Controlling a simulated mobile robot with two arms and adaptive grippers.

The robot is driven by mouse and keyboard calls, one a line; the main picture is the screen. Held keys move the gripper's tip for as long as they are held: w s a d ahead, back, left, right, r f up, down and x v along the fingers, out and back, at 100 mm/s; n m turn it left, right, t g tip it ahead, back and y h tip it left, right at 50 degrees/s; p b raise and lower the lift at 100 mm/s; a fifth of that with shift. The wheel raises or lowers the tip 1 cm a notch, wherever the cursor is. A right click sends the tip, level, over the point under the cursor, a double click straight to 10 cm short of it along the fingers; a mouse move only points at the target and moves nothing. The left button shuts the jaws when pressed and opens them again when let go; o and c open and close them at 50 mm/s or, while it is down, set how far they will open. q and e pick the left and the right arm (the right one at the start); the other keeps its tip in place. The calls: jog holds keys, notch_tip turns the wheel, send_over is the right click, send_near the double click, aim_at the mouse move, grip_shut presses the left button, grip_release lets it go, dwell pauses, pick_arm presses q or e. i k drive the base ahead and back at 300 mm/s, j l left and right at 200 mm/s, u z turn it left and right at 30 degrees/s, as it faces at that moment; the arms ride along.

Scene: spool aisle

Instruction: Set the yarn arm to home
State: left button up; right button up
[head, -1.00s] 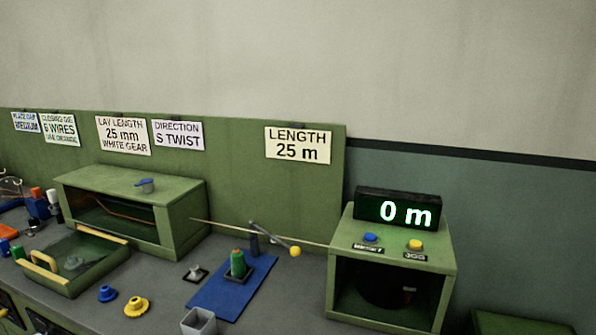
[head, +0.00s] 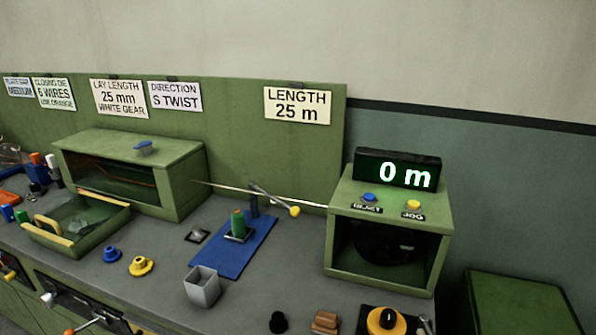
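The yarn arm (head: 272,198) is a thin dark rod on a short dark post at the back of the bench, with a yellow ball (head: 295,211) at its lower right end. It slopes down from the post's upper left to the right, close to a pale strand (head: 232,188) running between the two green housings. A green spool (head: 238,224) with an orange-red top stands on a blue mat (head: 232,254) just left of the arm. Neither of my grippers is in view.
The right green housing (head: 440,215) carries a "0 m" display (head: 398,169), a blue button (head: 370,197) and a yellow button (head: 413,204). A grey square cup (head: 202,287) stands in front of the mat. A black-and-yellow knob (head: 387,319) sits at the front right.

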aim_at(296, 211)
jog(key=k+z, duration=0.2)
jog(key=z, duration=0.15)
jog(key=k+z, duration=0.2)
jog(key=z, duration=0.2)
jog(key=k+z, duration=0.2)
jog(key=z, duration=0.15)
